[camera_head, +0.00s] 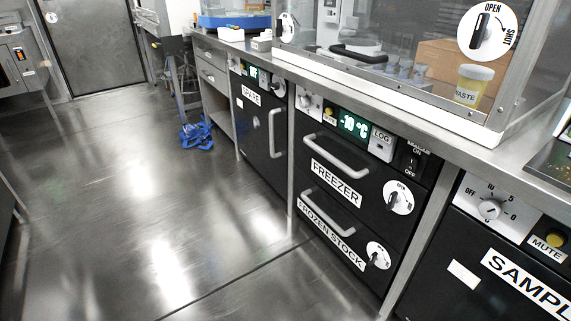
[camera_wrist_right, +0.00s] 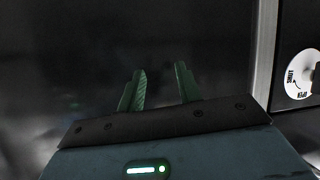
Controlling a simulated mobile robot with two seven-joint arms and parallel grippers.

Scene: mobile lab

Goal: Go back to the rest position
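My right gripper (camera_wrist_right: 158,88) shows in the right wrist view. Its two green fingers stand apart with nothing between them, so it is open and empty. It points at a dark, blurred surface, with the edge of a black cabinet front and a white round dial (camera_wrist_right: 302,72) on the right. Neither of my grippers shows in the head view, and my left gripper is in no view.
A steel counter (camera_head: 395,100) runs along the right. Below it are a freezer with two shut drawers (camera_head: 335,180) and a cabinet with a vertical handle (camera_head: 262,130). Blue cloth-like items (camera_head: 196,135) lie on the floor. The floor (camera_head: 120,215) at left is clear towards a grey door (camera_head: 90,45).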

